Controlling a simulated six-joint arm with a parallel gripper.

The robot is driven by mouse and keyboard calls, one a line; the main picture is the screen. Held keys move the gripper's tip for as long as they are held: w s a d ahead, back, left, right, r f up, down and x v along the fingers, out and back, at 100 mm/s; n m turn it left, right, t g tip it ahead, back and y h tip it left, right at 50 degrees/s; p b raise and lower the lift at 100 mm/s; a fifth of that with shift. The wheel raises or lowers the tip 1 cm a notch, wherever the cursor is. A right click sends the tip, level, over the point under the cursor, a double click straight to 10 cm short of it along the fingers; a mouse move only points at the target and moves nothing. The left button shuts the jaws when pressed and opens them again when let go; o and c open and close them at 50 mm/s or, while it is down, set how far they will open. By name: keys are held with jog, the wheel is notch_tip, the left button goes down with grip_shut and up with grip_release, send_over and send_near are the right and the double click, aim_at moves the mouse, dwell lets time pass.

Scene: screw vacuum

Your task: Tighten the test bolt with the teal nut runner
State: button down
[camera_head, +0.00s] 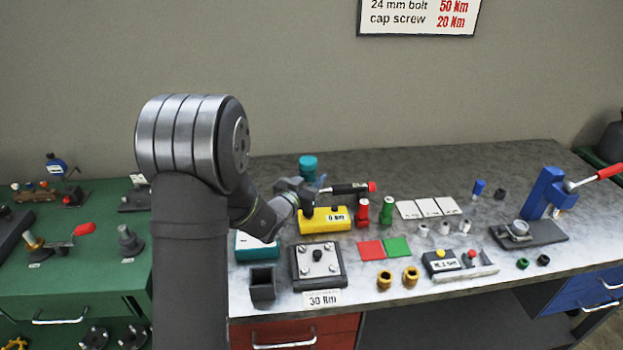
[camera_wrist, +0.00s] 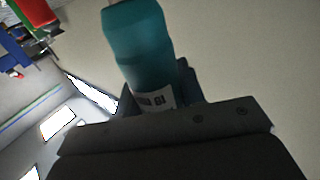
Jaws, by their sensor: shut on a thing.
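The teal nut runner shows as a teal cylinder (camera_head: 308,166) above the bench in the head view. In the wrist view its teal body (camera_wrist: 138,45) rises from between my jaws, with a pale label low on it. My gripper (camera_head: 303,188) is shut around it; the jaws are mostly hidden behind the dark palm in the wrist view. The test bolt (camera_head: 317,255) stands in the middle of a dark square plate (camera_head: 331,284) with a "30 Nm" label at its front. My gripper is behind that plate in the picture, apart from the bolt.
An open dark holder (camera_head: 263,287) stands left of the plate. Red (camera_head: 362,212) and green (camera_head: 387,211) tools stand to the right.

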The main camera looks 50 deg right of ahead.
jog(key=shift+f, duration=0.8)
dwell(3.6)
jog(key=shift+r, duration=2.65)
jog(key=shift+w, duration=0.1)
